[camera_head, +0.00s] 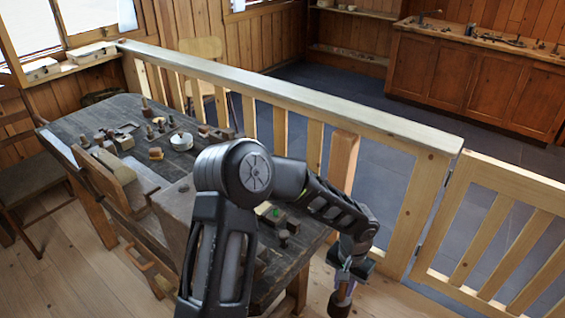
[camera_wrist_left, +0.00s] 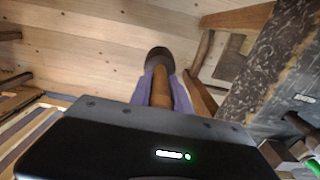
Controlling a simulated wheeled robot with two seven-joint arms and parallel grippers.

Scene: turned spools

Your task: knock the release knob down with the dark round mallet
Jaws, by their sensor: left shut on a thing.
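My left gripper (camera_head: 345,284) hangs at the lower right, off the end of the dark workbench (camera_head: 70,128) and in front of the railing. It is shut on the brown wooden handle of the mallet (camera_head: 339,305), partly cut off by the bottom edge. In the left wrist view the gripper's fingers (camera_wrist_left: 162,100) clasp the handle, and the mallet's dark round head (camera_wrist_left: 160,54) shows beyond them over the plank floor. A small dark knob (camera_head: 283,236) stands near the bench's near right end; I cannot tell whether it is the release knob. My right gripper is out of view.
A pale wooden railing (camera_head: 300,97) runs behind the bench to a slatted gate (camera_head: 495,230) at right. Small turned parts and a white round tin (camera_head: 181,141) lie on the bench. My left arm hides part of its right half. Bare floor lies below the gripper.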

